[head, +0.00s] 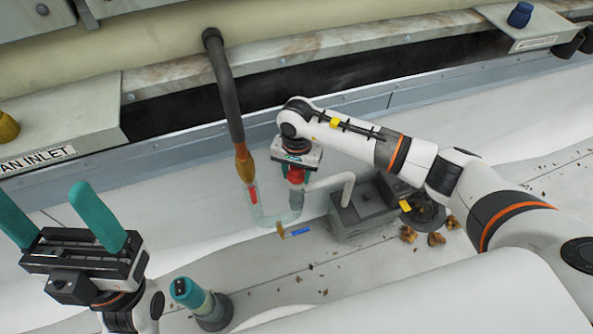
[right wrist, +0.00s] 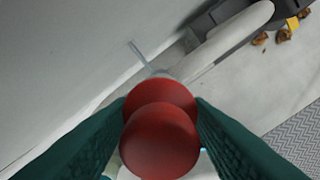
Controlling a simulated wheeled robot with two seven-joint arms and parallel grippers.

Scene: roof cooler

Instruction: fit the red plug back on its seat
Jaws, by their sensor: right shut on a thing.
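The red plug (head: 296,174) is in my right gripper (head: 292,179), which points down over the white floor near the middle of the head view. In the right wrist view the plug (right wrist: 160,140) shows as two rounded red parts between the teal fingers, which close on its sides. A clear tube (head: 272,222) lies just below and left of it, and a white pipe (head: 335,182) runs beside it to a grey box. Whether the plug touches its seat is hidden. My left gripper (head: 50,212) is open and empty at the lower left.
The grey box (head: 362,212) stands right of the plug. A dark hose (head: 227,90) drops to an orange fitting (head: 244,165) on the left. A blue-and-brass piece (head: 298,232) lies below. A teal cylinder (head: 190,294) stands near the front. Dry leaves (head: 436,239) lie right.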

